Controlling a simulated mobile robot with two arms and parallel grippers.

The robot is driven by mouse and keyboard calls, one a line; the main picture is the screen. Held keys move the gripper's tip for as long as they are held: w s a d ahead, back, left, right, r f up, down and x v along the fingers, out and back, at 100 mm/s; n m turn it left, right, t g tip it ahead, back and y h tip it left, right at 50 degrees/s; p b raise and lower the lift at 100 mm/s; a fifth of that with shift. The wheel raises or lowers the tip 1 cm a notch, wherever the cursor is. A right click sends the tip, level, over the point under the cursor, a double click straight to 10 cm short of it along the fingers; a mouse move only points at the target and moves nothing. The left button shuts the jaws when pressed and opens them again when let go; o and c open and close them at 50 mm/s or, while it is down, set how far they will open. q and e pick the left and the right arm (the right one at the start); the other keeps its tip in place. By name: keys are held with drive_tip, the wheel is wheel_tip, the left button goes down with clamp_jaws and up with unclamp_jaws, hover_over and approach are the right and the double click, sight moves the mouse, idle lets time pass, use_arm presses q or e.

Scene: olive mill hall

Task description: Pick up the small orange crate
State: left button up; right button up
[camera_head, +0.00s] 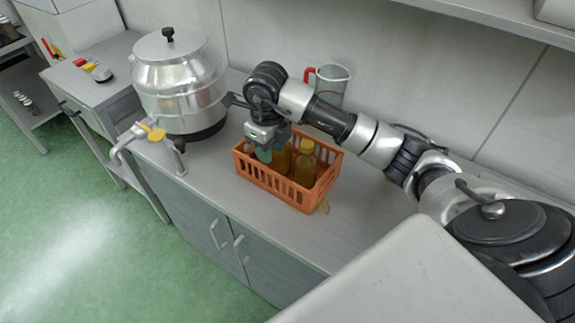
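The small orange crate (290,194) stands upright on the grey counter, with slotted sides. It holds bottles, including an amber bottle with an orange cap (305,164) and another amber one (281,160) partly hidden behind my gripper. My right arm reaches in from the right, and my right gripper (265,146) points down over the left back part of the crate. A teal-green item shows right by its fingertips. The fingertips are partly hidden, so I cannot tell whether they are open or touch anything. My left gripper is not in view.
A large steel vessel (180,88) with a tap (150,131) stands left of the crate. A clear jug with a red handle (330,84) stands behind my arm near the wall. The counter (225,185) is bare in front-left of the crate. A shelf (500,18) overhangs at upper right.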

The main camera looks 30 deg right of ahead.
sight(269, 170)
drive_tip(key=f, duration=0.2)
drive_tip(key=f+p, duration=0.1)
drive_tip(key=f, duration=0.1)
drive_tip(key=a+f+p, duration=0.1)
drive_tip(key=f, duration=0.1)
drive_tip(key=shift+s, duration=0.2)
drive_tip(key=shift+d+f, duration=0.1)
drive_tip(key=shift+f, duration=0.4)
drive_tip(key=c, duration=0.7)
clamp_jaws()
drive_tip(key=shift+w+r, duration=0.1)
